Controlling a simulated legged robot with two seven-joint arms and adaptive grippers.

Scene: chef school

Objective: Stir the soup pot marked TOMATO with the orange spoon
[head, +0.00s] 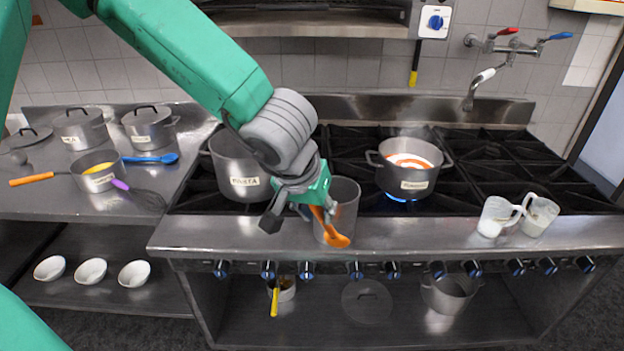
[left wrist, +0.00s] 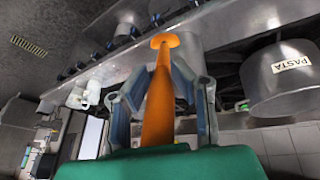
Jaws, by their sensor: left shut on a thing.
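My left gripper (head: 300,206) is shut on the orange spoon (head: 335,238), whose bowl end points down and to the right. In the left wrist view the spoon (left wrist: 160,105) runs between the two fingers. The spoon shows against the grey cylindrical container (head: 346,196) at the stove's front edge. The soup pot (head: 407,181) stands on a lit burner to the right, open, with red soup and a white swirl inside. Its label is too small to read surely. My right gripper is not in view.
A pot labelled PASTA (left wrist: 287,78) stands behind my left gripper; it also shows in the head view (head: 229,168). Two measuring jugs (head: 497,217) (head: 539,214) stand at the front right. A tap (head: 487,74) hangs behind the stove. Lidded pots (head: 149,131) stand on the left counter.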

